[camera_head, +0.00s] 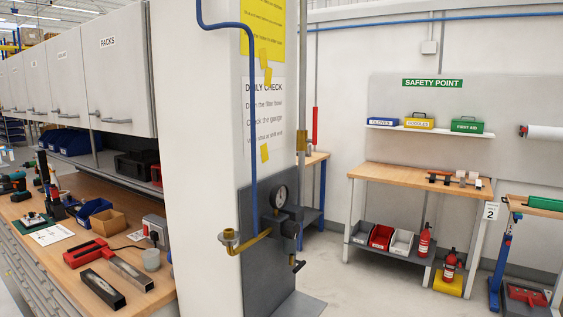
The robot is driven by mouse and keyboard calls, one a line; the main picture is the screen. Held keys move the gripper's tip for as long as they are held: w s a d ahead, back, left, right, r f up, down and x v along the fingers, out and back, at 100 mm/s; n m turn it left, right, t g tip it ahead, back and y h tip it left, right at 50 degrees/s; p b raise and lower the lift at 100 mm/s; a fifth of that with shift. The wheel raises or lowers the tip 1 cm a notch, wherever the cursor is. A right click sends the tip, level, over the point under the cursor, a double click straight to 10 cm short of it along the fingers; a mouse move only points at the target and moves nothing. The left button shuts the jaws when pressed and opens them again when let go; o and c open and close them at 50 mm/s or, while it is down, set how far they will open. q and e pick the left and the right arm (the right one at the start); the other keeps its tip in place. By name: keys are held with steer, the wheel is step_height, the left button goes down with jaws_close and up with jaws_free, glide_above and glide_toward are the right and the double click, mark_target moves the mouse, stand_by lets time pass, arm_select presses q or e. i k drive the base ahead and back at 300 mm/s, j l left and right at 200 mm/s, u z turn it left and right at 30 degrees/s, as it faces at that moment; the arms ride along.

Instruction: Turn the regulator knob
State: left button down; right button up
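A dark regulator assembly (287,229) is mounted on a grey plate (257,262) on the white column, near the middle of the head view. A round pressure gauge (279,196) with a white face sits on its upper part. A dark rounded part, perhaps the regulator knob (294,212), sticks out at the upper right; at this size I cannot be sure which part is the knob. A yellow pipe (252,241) runs left to a brass fitting (229,239). A small black lever (298,266) hangs below. Neither of my grippers shows.
A wooden workbench (60,222) with tools and boxes stands left, under grey wall cabinets (118,70). A blue pipe (252,120) runs down the column to the regulator. The floor (365,296) right of the column is clear, before a safety table (400,176) with fire extinguishers below.

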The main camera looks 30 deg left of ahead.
mark_target(290, 230)
steer(key=j+u, duration=0.1)
steer(key=j, duration=0.4)
steer(key=j+u, duration=0.1)
steer(key=j, duration=0.4)
steer(key=i+j+u, duration=0.1)
steer(key=j, duration=0.35)
steer(key=j+u, duration=0.15)
steer(key=j, duration=0.35)
steer(key=i+j+u, duration=0.1)
steer(key=j, duration=0.35)
steer(key=i+j+u, duration=0.1)
steer(key=j, duration=0.4)
steer(key=i+j+u, duration=0.1)
steer(key=j, duration=0.35)
steer(key=i+j+u, duration=0.1)
steer(key=j, duration=0.35)
steer(key=k+l+z, duration=0.1)
steer(key=l+z, duration=0.25)
steer(key=l, duration=0.15)
steer(key=l+z, duration=0.3)
steer(key=l, duration=0.2)
steer(key=l+z, duration=0.35)
steer(key=l, duration=0.2)
